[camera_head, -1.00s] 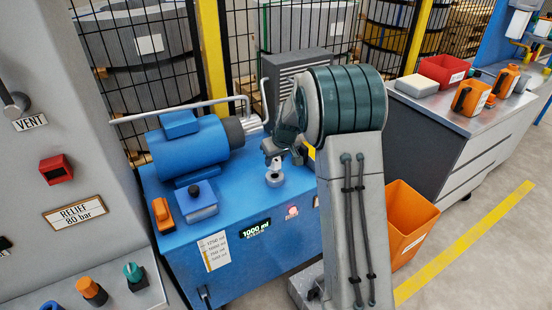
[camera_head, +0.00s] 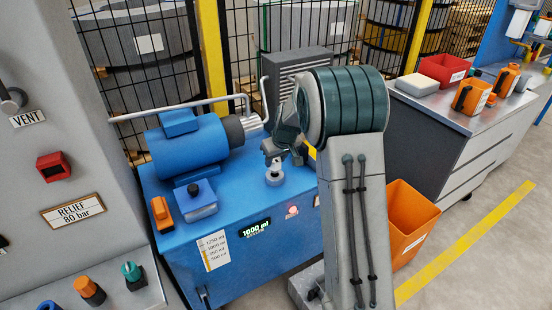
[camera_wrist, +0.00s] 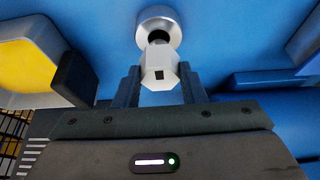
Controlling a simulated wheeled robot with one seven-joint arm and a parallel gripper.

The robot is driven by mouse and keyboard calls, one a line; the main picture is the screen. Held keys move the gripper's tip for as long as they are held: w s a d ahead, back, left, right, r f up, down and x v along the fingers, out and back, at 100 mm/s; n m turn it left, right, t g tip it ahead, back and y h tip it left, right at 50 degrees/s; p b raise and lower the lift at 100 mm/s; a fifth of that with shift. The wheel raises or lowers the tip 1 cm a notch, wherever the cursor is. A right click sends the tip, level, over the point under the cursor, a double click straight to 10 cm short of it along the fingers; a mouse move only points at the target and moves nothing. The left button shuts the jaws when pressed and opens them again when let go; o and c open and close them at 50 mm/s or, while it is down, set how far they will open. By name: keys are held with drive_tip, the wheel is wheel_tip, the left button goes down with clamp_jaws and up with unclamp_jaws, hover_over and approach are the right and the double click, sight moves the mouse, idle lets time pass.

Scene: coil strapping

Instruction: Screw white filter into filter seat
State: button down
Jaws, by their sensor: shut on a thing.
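The white filter (camera_wrist: 158,66) is a pale faceted piece with a small black square on its near face. My gripper (camera_wrist: 159,88) is shut on it, with a dark finger on either side. The filter seat (camera_wrist: 152,14) is a round pale metal ring on the blue top, just beyond the filter in the wrist view. Part of its dark opening shows; the filter overlaps the rest, and I cannot tell whether they touch. In the head view the seat (camera_head: 275,179) stands upright on the blue unit, with my gripper (camera_head: 271,152) right above it. The filter is too small there to judge.
The blue unit (camera_head: 240,210) carries a motor (camera_head: 185,150), a blue box with a dark knob (camera_head: 200,203) and an orange item (camera_head: 161,212) left of the seat. A grey finned block (camera_head: 300,75) stands behind. An orange bin (camera_head: 405,235) stands at right.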

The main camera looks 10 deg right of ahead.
drive_tip(key=shift+f+b, duration=1.05)
drive_tip(key=shift+f, duration=0.3)
drive_tip(key=c, duration=0.8)
unclamp_jaws()
drive_tip(key=shift+c, duration=0.2)
